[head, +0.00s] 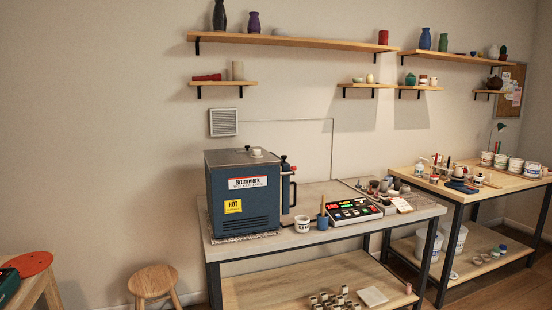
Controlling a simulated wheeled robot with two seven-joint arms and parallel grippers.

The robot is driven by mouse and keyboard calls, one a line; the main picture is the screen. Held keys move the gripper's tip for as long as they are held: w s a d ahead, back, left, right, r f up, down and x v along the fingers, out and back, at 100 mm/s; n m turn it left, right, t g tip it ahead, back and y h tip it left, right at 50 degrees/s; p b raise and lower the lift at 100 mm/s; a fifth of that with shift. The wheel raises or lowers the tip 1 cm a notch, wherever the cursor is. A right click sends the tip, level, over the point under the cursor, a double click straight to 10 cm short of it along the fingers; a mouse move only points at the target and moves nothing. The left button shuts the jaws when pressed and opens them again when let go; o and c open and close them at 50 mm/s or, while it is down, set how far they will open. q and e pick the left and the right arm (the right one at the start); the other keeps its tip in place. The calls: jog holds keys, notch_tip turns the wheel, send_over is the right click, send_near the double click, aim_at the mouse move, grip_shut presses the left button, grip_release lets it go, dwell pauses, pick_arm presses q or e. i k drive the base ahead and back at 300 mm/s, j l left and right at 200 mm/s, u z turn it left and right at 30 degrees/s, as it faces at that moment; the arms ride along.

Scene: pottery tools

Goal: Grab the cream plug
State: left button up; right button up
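A small cream knob-like piece (256,152) sits on top of the blue kiln (243,195), near the right part of its grey lid. It looks like the cream plug, though it is small at this distance. Neither of my grippers shows in the head view.
The kiln stands on a grey-topped table (300,245) with a white tub (302,224), a blue brush cup (322,222) and a control box (353,211). A wooden stool (153,281) stands left. A second table (480,193) holds tubs at right. Wall shelves (290,40) hang above.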

aim_at(256, 153)
jog(key=i+l, duration=0.2)
jog(key=i, duration=0.2)
jog(key=i+l, duration=0.25)
jog(key=i, duration=0.2)
jog(key=i+l, duration=0.2)
jog(key=i, duration=0.2)
jog(key=i+l, duration=0.25)
jog(key=i, duration=0.15)
jog(key=z, duration=0.05)
